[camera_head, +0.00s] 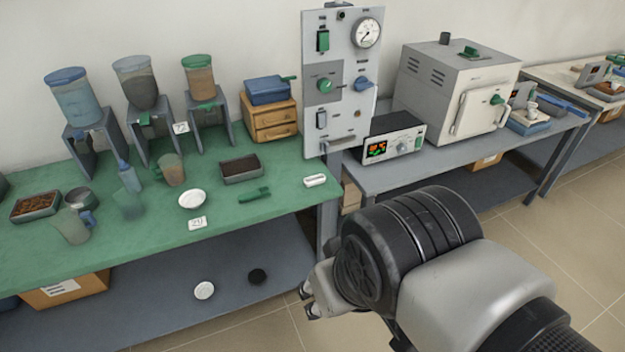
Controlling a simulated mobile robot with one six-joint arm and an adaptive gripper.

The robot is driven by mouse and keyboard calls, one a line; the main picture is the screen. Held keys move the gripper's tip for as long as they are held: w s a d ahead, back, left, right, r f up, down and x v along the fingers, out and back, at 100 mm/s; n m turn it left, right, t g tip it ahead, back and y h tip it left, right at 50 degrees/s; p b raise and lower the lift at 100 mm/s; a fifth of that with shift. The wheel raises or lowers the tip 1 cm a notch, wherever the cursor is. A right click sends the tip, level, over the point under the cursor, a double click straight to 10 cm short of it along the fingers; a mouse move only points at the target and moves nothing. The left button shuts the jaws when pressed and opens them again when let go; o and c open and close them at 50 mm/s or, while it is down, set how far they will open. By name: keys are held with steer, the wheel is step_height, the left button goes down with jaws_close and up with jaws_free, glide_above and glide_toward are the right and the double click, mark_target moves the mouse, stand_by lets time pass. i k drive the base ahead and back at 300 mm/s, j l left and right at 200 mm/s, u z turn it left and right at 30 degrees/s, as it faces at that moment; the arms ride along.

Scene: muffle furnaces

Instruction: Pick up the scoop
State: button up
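A small green scoop (254,195) lies flat on the green table (285,209), close to the table's right part, in front of a dark tray. My gripper (308,302) is at the lower middle of the head view, beyond the table's front edge and lower in the picture than the scoop. Its two fingertips show apart, with nothing seen between them, so it looks open and empty. My wrist hides part of the gripper. The gripper is clear of the scoop.
A dark-filled tray (242,169), a white dish (192,200) and a white block (315,181) lie around the scoop. Cups (173,169) and hoppers (140,82) stand left. A control panel (341,85) rises behind. A furnace (458,90) stands right.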

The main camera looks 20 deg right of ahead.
mark_target(263, 191)
steer(key=i+j+z, duration=0.1)
steer(key=z, duration=0.25)
steer(key=i+j+z, duration=0.1)
steer(key=z, duration=0.3)
steer(key=i+j, duration=0.15)
steer(key=j, duration=0.15)
steer(key=i+j+z, duration=0.15)
steer(key=i+j, duration=0.2)
steer(key=j, duration=0.3)
steer(key=i+j+z, duration=0.15)
steer(key=j, duration=0.15)
steer(key=i+j, duration=0.15)
steer(key=j, duration=0.2)
steer(key=i+j+z, duration=0.15)
steer(key=j, duration=0.2)
